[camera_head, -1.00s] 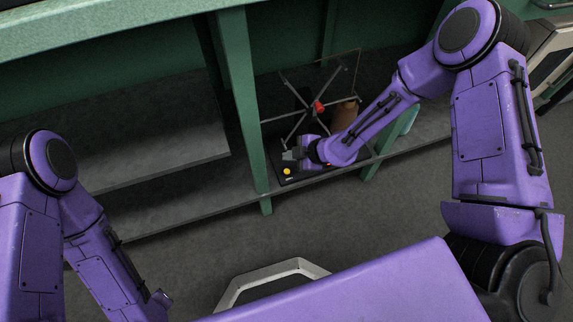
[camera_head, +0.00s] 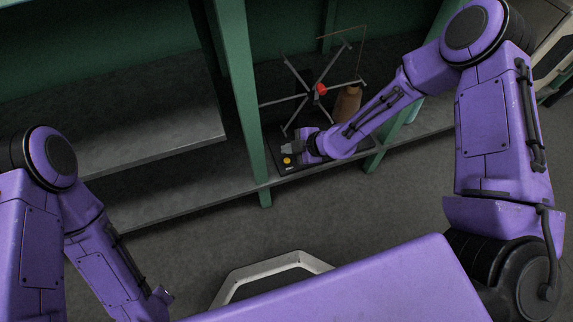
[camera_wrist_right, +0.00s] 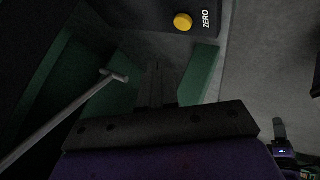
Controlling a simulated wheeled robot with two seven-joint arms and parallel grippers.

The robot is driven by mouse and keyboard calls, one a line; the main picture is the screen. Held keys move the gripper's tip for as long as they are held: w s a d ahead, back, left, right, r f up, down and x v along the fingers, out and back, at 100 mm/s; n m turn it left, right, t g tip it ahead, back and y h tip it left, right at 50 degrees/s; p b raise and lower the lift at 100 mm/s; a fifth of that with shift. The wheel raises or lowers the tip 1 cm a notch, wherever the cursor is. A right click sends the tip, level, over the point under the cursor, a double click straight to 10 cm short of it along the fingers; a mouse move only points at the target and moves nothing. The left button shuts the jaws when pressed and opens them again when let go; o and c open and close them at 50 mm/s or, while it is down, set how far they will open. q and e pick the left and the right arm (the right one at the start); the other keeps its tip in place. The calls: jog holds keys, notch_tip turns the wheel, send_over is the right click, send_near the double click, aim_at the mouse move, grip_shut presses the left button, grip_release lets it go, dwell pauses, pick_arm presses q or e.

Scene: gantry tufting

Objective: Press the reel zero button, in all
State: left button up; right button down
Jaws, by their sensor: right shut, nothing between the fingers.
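The yellow reel zero button (camera_head: 287,161) sits on the front left corner of the dark reel base (camera_head: 283,171). In the right wrist view, the button (camera_wrist_right: 183,22) is near the top, beside the white word ZERO (camera_wrist_right: 206,19). My right gripper (camera_head: 289,148) is shut and empty, just behind the button in the head view. In the wrist view its shut fingers (camera_wrist_right: 158,70) point up the picture, below and left of the button, apart from it in the picture. The height gap cannot be told. My left arm shows at lower left, but its gripper is out of sight.
The reel's grey spokes with a red hub (camera_head: 320,90) stand behind my right gripper, next to a brown cone (camera_head: 347,103). A green post (camera_head: 242,110) rises just left of the base. A grey shelf (camera_head: 150,135) lies further left. The floor in front is clear.

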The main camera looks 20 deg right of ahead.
aim_at(289, 162)
pick_arm(q)
jog(key=shift+s+d+f+b, duration=0.1)
jog(key=shift+f+b, duration=0.6)
jog(key=shift+f, duration=0.45)
pick_arm(e)
jog(key=shift+f, duration=1.6)
pick_arm(q)
jog(key=shift+f, duration=0.2)
pick_arm(e)
jog(key=shift+f, duration=0.4)
pick_arm(q)
jog(key=shift+f+b, duration=0.3)
jog(key=shift+b, duration=0.2)
pick_arm(e)
jog(key=shift+f, duration=0.45)
pick_arm(q)
jog(key=shift+r+p, duration=0.85)
pick_arm(e)
jog(key=shift+r, duration=0.85)
pick_arm(q)
jog(key=shift+r, duration=0.1)
pick_arm(e)
jog(key=shift+r, duration=0.1)
notch_tip(289, 162, up, 5)
jog(key=p, duration=0.5)
pick_arm(q)
notch_tip(289, 162, up, 5)
jog(key=shift+f, duration=0.2)
